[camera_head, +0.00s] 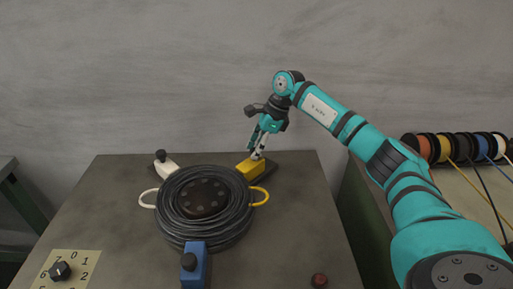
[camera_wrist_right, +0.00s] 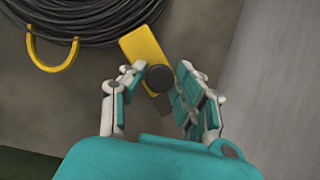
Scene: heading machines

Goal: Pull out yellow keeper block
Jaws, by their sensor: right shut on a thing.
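The yellow keeper block (camera_head: 248,170) stands on the table at the right rear of a black cable coil (camera_head: 205,208). In the right wrist view the yellow block (camera_wrist_right: 141,48) shows with a round dark knob (camera_wrist_right: 160,78) at its near end. My right gripper (camera_head: 258,154) reaches down to the block from behind, and its fingers (camera_wrist_right: 162,90) are shut on the knob, one on each side. A yellow loop (camera_head: 262,196) lies beside the coil and also shows in the right wrist view. My left gripper is in neither view.
A white block (camera_head: 167,171) with a dark knob stands left of the coil, with a white loop (camera_head: 148,199). A blue block (camera_head: 194,265) stands in front. A numbered dial (camera_head: 60,271) and red button (camera_head: 319,280) sit near the front. Coloured spools (camera_head: 442,147) stand at right.

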